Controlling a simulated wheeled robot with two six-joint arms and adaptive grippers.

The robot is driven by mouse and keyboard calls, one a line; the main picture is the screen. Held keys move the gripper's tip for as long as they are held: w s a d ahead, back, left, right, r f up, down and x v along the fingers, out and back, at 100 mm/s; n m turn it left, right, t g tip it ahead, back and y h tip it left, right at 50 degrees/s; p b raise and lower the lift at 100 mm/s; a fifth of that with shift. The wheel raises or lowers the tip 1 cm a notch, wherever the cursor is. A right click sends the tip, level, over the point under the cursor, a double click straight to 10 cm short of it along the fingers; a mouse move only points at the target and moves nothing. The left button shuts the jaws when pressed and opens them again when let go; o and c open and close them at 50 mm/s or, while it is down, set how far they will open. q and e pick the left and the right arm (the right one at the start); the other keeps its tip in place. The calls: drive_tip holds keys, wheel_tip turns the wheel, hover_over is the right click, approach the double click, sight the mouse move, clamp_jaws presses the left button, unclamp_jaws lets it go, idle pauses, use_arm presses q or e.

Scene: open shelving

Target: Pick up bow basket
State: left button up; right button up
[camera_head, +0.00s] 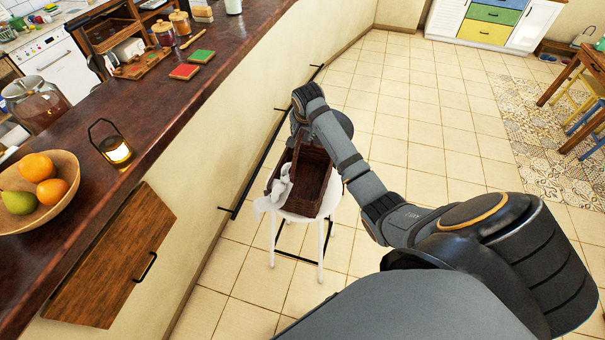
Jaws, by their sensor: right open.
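The bow basket (313,182) is a dark brown woven basket with a white cloth bow (279,186) on its left side. It stands on a small round white stool (331,203) beside the counter. My right arm reaches in from the lower right to the basket's far end. My right gripper (294,138) is open above the far left part of the basket; its fingertips are partly hidden by my own arm, and I cannot tell whether they touch the basket. My left gripper is not in view.
The long brown counter (130,100) runs along the left, holding a fruit bowl (67,205), a lantern (116,150) and jars. A black rail (247,180) runs along the wall's foot left of the stool. Tiled floor (400,110) lies open behind; a wooden table (590,75) stands far right.

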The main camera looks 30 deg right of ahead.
clamp_jaws()
idle(0.4)
drive_tip(key=shift+r, duration=0.1)
